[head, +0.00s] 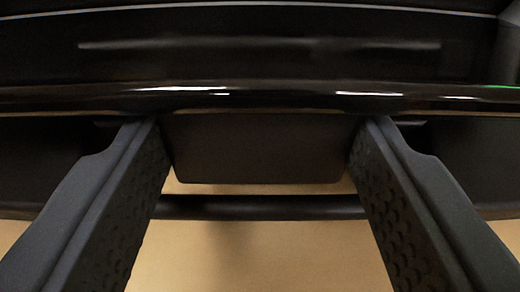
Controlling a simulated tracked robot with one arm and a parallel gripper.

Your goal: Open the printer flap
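The black printer (250,60) fills the upper part of the head view, with a glossy horizontal edge (270,97) across it. Below that edge hangs a dark, flat tab-like part (262,147), which may belong to the flap; I cannot tell for sure. My gripper (262,135) is open, one finger at each side of this part. The fingertips reach the printer's front just under the glossy edge and are partly hidden there. A narrow gap seems to show between the part and the fingers; contact is hard to tell.
A dark horizontal bar (260,207) runs below the part, behind my fingers. A plain tan surface (260,255) lies beneath and looks clear. Dark printer body continues to the left and right of the fingers.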

